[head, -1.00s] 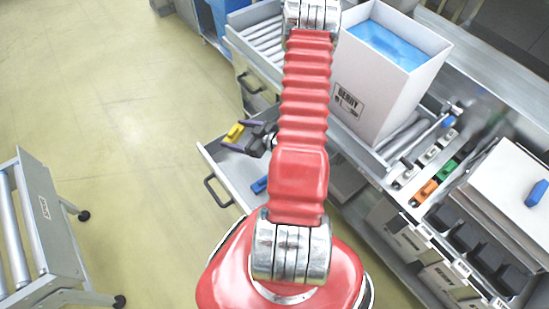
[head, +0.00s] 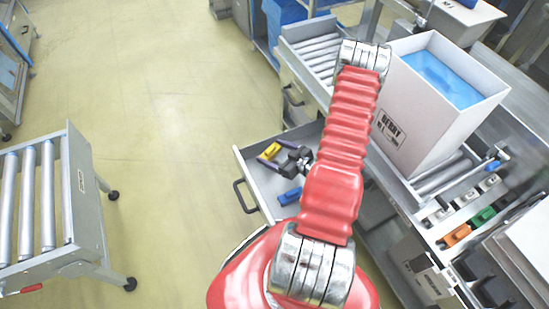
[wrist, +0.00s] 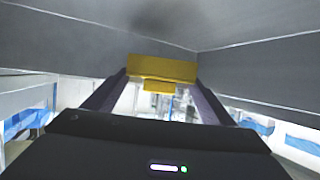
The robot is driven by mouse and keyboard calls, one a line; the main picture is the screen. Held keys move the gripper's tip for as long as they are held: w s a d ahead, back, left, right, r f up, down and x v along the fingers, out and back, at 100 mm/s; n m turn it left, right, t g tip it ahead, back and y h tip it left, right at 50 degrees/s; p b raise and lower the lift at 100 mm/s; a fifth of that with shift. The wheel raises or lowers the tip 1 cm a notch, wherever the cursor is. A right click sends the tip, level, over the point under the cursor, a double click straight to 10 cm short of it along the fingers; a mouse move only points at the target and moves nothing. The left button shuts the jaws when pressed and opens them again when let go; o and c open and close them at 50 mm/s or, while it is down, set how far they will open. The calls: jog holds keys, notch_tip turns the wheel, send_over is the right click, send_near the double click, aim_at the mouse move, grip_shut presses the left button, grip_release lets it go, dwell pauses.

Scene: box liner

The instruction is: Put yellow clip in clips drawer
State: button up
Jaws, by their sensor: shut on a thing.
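The yellow clip (head: 270,151) is between the fingertips of my gripper (head: 275,156), over the open drawer (head: 258,188). In the wrist view the yellow clip (wrist: 162,70) spans the gap between both fingers, in front of grey drawer walls. My gripper (wrist: 160,82) is shut on it. A blue clip (head: 290,196) lies on the drawer floor, nearer to my base. I cannot tell whether the yellow clip touches the drawer floor.
A white box with a blue liner (head: 440,100) stands on the roller bench to the right. Orange (head: 455,236) and green (head: 482,217) clips sit in holders at the right. A roller cart (head: 80,200) stands at the left. The floor between is clear.

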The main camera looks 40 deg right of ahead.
aim_at(273, 158)
jog(key=shift+f, duration=2.05)
jog(key=shift+f, duration=0.1)
jog(key=o, duration=1)
jog(key=shift+v, duration=3.85)
jog(key=shift+w, duration=0.15)
